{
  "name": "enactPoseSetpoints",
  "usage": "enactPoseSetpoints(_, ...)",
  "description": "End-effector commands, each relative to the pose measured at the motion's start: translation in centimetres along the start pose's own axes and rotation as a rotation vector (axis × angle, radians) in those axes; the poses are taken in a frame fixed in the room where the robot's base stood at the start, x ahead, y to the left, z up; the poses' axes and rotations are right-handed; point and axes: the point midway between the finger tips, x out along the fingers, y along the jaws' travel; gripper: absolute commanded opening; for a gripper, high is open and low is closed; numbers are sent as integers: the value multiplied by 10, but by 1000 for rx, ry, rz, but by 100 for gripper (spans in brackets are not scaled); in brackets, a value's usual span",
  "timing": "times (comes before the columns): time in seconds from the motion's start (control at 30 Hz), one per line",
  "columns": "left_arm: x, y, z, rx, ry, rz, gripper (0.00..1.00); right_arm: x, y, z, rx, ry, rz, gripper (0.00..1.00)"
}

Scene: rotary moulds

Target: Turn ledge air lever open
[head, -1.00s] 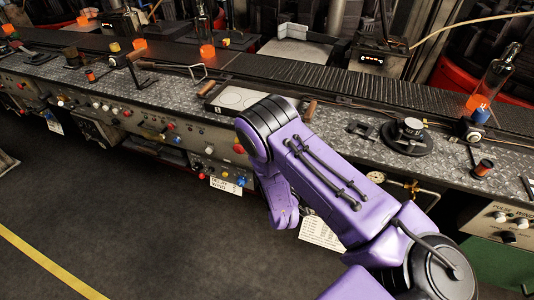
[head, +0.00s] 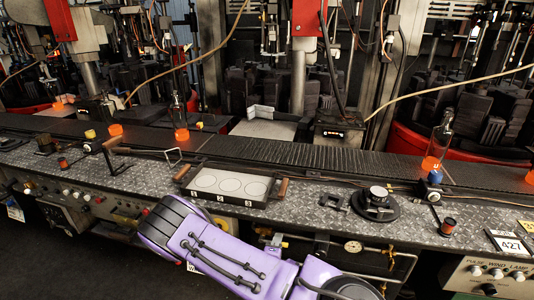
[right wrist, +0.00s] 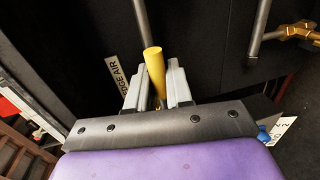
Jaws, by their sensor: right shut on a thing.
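The ledge air lever (right wrist: 154,72) shows in the right wrist view as a yellow round bar, upright between my fingers. A label plate (right wrist: 124,76) reading "EDGE AIR", its first letter covered, stands just left of it. My right gripper (right wrist: 157,80) has its two grey fingers closed on either side of the yellow bar. The bar's lower end and its valve are hidden by the fingers and gripper body. In the head view my purple right arm crosses the bottom centre, and its gripper is hidden. My left gripper is in neither view.
The patterned metal ledge (head: 330,226) runs along the conveyor (head: 300,157). On it lie a wooden-handled tray (head: 224,192) and a round black fixture (head: 375,204). Pipes with a pressure gauge (head: 353,247) sit under the ledge. A brass fitting (right wrist: 300,32) is at upper right in the wrist view.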

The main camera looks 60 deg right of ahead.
Motion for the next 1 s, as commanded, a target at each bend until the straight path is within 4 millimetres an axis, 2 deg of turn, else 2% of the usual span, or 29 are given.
enactPoseSetpoints(0.43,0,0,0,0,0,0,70,1,3,2,-7,-5,5,0)
enactPoseSetpoints(0.47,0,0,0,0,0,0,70,1,3,2,-7,-4,5,30)
enactPoseSetpoints(0.5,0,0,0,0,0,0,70,1,3,2,-7,-5,5,37)
enactPoseSetpoints(0.8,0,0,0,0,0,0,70,-2,1,2,-7,-4,1,37)
enactPoseSetpoints(0.87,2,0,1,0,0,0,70,-8,0,1,-8,-3,0,37)
enactPoseSetpoints(1.0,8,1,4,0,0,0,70,-38,-1,0,-8,-1,1,37)
